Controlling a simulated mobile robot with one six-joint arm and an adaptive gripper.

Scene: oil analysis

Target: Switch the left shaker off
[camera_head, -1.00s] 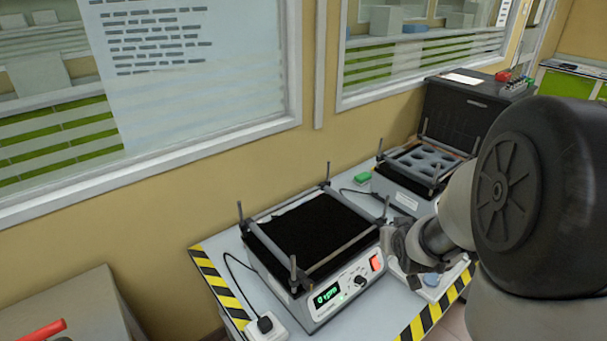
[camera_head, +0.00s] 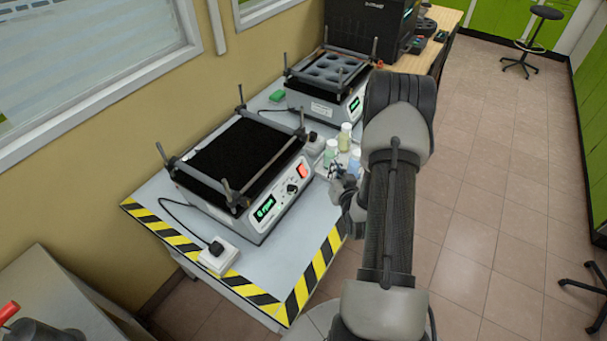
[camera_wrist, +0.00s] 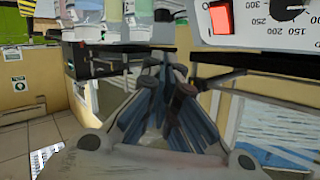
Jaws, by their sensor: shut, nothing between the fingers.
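The left shaker (camera_head: 272,214) stands on the grey table, with a black flat top and clamp bars on corner posts. Its front panel has a green display (camera_head: 264,209) that seems to read 0 rpm, a black knob (camera_head: 292,188) and a red rocker switch (camera_head: 302,170) that looks lit. My gripper (camera_head: 337,178) is right of this panel, apart from the switch. In the wrist view, the gripper (camera_wrist: 167,82) is shut and empty. The red switch (camera_wrist: 220,17) and the knob's dial show upside down at the top right there.
Sample bottles (camera_head: 345,137) stand behind my gripper. A second shaker (camera_head: 345,106) with a holed tray is further back. A white power socket (camera_head: 217,256) sits at the table's front left. A striped edge (camera_head: 300,292) borders the table. Open floor (camera_head: 480,190) lies to the right.

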